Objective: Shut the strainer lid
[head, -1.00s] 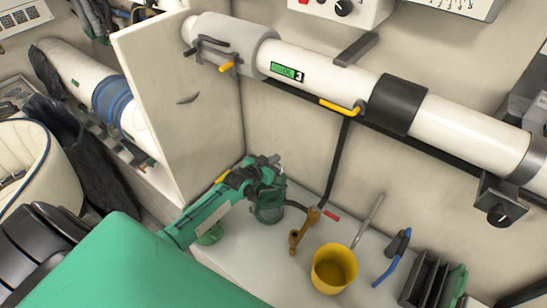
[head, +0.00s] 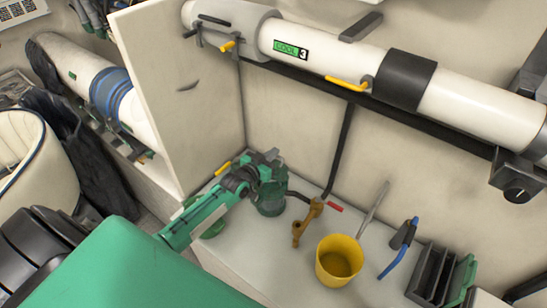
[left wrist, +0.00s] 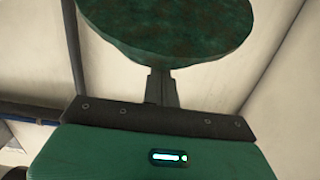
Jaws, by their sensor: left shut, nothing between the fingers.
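The green strainer (head: 270,200) stands upright on the white surface, against the back wall. My left gripper (head: 268,158) is shut and empty at the top of the strainer and partly covers it. In the left wrist view, a round, mottled dark green disc (left wrist: 165,25), apparently the strainer lid, fills the top of the picture. The shut fingertips (left wrist: 162,72) are at its near edge; I cannot tell whether they touch it. The lid's angle and hinge are hidden behind the gripper in the head view. My right gripper is not in view.
A brown valve fitting (head: 306,222) with a red handle and a yellow cup (head: 339,262) stand right of the strainer. A blue-handled tool (head: 400,248) and dark slotted rack (head: 430,275) lie further right. A cream panel (head: 180,95) rises at left; a white pipe (head: 330,55) crosses above.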

